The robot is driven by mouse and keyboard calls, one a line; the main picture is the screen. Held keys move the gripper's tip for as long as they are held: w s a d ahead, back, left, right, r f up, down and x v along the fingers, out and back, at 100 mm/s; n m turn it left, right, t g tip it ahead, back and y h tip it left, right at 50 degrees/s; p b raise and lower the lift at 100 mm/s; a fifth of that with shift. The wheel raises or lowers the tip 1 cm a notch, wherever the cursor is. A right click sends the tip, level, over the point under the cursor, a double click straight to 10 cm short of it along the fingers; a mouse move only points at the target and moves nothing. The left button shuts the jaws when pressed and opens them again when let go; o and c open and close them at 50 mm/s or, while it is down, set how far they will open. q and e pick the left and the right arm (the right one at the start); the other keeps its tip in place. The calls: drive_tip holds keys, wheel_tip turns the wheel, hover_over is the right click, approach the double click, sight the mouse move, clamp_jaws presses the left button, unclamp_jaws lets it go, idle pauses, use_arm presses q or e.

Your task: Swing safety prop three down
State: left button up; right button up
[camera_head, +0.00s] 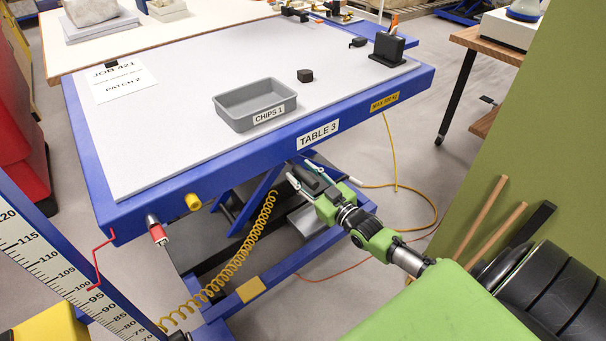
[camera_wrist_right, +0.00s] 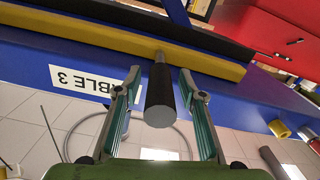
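In the right wrist view a long yellow bar (camera_wrist_right: 110,44) lies along the underside of the blue table, and it looks like the safety prop. A dark round handle (camera_wrist_right: 160,90) with a grey end sticks out from the bar toward my palm. My right gripper (camera_wrist_right: 161,85) is open, with one finger on each side of the handle and small gaps showing. In the head view my right gripper (camera_head: 304,174) is low at the table's front edge, below the TABLE 3 label (camera_head: 318,134). The prop is mostly hidden there. My left gripper is out of view.
Table 3's blue frame (camera_head: 240,161) is above the gripper. A grey CHIPS 1 tray (camera_head: 276,118) and a black block (camera_head: 305,76) sit on its top. A yellow coiled hose (camera_head: 240,246) hangs at left. A green panel (camera_head: 520,130) stands at right.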

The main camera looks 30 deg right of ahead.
clamp_jaws()
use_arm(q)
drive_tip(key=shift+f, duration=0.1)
use_arm(e)
drive_tip(key=shift+f, duration=0.15)
